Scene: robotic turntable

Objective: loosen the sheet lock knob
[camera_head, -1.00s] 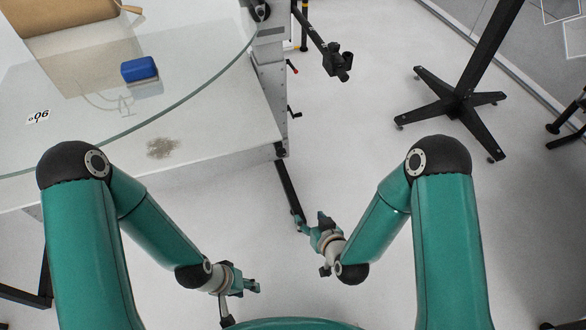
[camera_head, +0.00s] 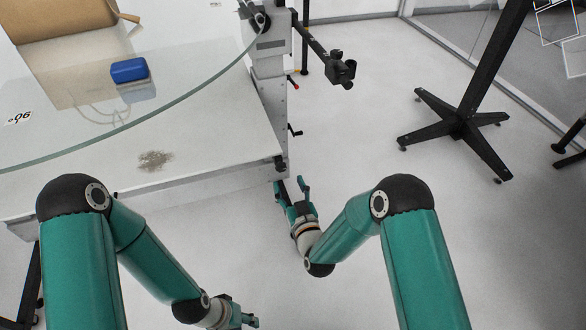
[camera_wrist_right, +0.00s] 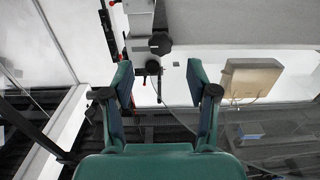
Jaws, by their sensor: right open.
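My right gripper (camera_head: 290,184) is open and empty in the head view, near the lower end of the white side post. Its two fingers stand well apart in the right wrist view (camera_wrist_right: 160,78). Between and beyond them, a dark round knob (camera_wrist_right: 160,43) and a smaller dark knob (camera_wrist_right: 152,67) show, apart from the fingers. In the head view, a black round fitting (camera_head: 262,18) sits at the post's top, and a black-handled crank (camera_head: 296,131) sits lower. I cannot tell which is the sheet lock knob. My left gripper (camera_head: 250,320) is low, at the bottom edge, away from the post.
The glass sheet (camera_head: 200,84) with a curved edge lies over the white table (camera_head: 215,150). A blue block (camera_head: 130,70) and a cardboard box (camera_head: 60,20) are on the left. A black arm (camera_head: 325,58) juts from the post. A black stand (camera_head: 460,125) is at right, with clear floor between.

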